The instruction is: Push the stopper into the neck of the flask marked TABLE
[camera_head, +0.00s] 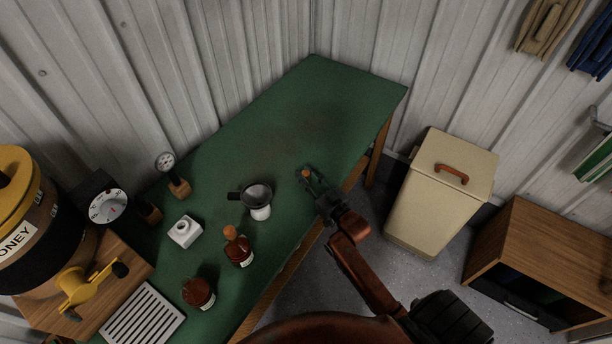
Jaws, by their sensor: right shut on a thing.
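My right gripper (315,186) is over the green table, right of its middle. It is shut on a small orange-brown stopper (306,173), which shows at its fingertips. Two brown flasks with pale labels stand at the near left of the table, well away from this gripper. One flask (240,252) has an orange-brown stopper (230,232) at its top. The other flask (198,293) is nearer the front edge; its neck is hard to make out. The label writing is too small to read, so I cannot tell which is marked TABLE. My left gripper is not in view.
A strainer (256,194) sits over a white jar (261,213) between gripper and flasks. A white block (184,232), a small dial gauge (166,162) and a honey barrel (30,225) stand left. The green table (300,115) is clear at the back.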

